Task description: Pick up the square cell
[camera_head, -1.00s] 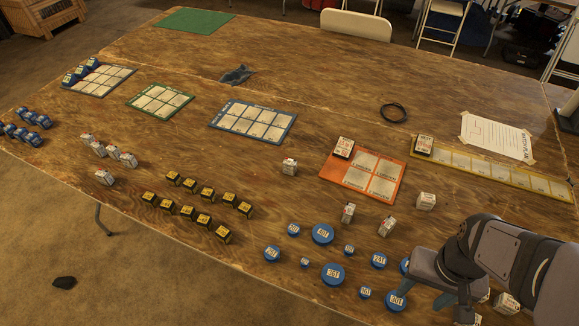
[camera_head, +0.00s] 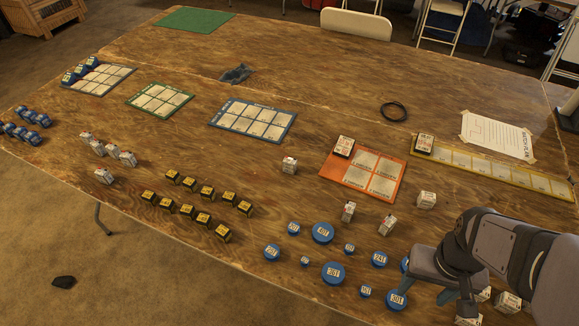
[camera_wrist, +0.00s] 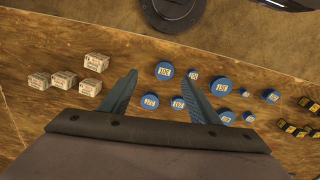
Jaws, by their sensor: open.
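My gripper (camera_head: 428,290) is open at the lower right in the head view. In the wrist view its two fingers (camera_wrist: 157,74) are spread with nothing held between them. They point at the table near the round blue cells (camera_wrist: 165,71). Which thing is the square cell is not certain; small white boxy cells are candidates. Several white cells (camera_wrist: 65,79) lie left of the fingers in the wrist view. In the head view, others stand near the orange mat, such as one white cell (camera_head: 427,200); some by my gripper are partly hidden by the arm.
Round blue cells (camera_head: 333,272) lie left of my gripper. Yellow-and-black cells (camera_head: 203,219) stand farther left. An orange mat (camera_head: 334,181) and a yellow mat (camera_head: 490,173) each hold one black-sided block. A black cable ring (camera_head: 394,112) lies behind. The back of the table is mostly clear.

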